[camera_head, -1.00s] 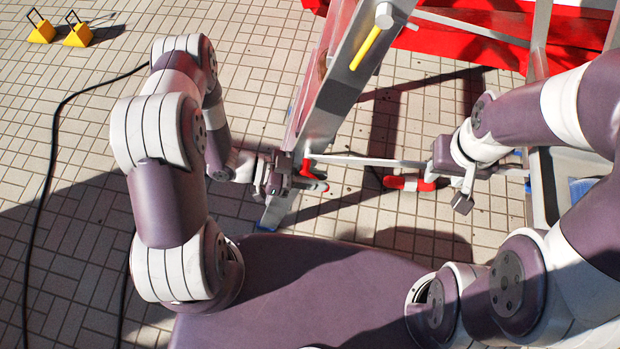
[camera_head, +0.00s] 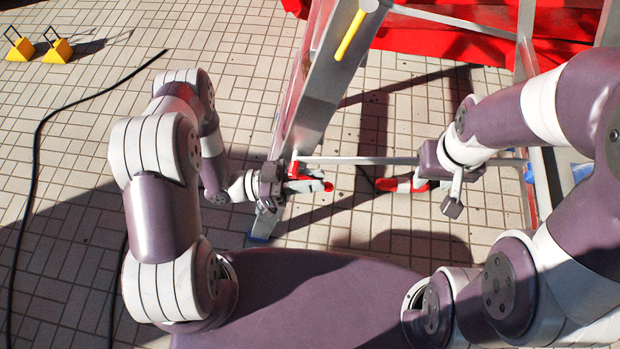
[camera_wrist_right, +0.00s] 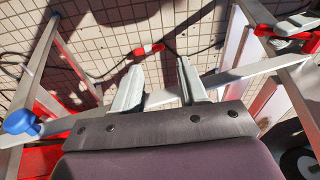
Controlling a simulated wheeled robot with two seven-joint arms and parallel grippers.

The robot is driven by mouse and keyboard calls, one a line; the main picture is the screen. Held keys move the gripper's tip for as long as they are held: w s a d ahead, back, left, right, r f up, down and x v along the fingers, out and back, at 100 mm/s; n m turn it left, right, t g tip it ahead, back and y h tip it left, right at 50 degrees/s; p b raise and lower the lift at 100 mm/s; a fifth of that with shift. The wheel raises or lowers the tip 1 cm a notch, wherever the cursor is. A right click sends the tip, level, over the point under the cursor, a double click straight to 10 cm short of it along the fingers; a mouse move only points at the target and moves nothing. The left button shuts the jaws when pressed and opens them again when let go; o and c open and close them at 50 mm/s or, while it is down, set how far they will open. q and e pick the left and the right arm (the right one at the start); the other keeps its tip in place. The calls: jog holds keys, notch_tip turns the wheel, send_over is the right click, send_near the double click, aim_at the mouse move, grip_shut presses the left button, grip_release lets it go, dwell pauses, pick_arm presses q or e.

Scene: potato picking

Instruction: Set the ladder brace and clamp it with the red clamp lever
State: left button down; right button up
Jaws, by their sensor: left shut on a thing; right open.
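The metal ladder's left rail (camera_head: 325,85) slants down the middle of the head view. A grey brace bar (camera_head: 385,160) runs nearly level from this rail to the right side. My left gripper (camera_head: 270,188) is shut at the rail's lower part, beside the brace's left end. The red clamp lever (camera_head: 293,168) sits right at its jaws, and a grey, red-tipped part points right. The exact grip is hidden. My right gripper (camera_head: 455,192) is open near the brace's right part. In the right wrist view its fingers (camera_wrist_right: 160,75) stand apart, with the bar (camera_wrist_right: 165,96) crossing between them.
Another red-and-grey piece (camera_head: 395,185) appears below the brace, over the tiled floor. A yellow rod (camera_head: 350,35) is on the upper rail. Red structure (camera_head: 430,40) stands behind. A black cable (camera_head: 40,130) and two yellow blocks (camera_head: 57,50) lie at the left.

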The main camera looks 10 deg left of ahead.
pick_arm(q)
jog(key=c, duration=1.2)
grip_release()
jog(key=shift+o, duration=0.2)
jog(key=v, duration=1.2)
jog(key=shift+a, duration=0.3)
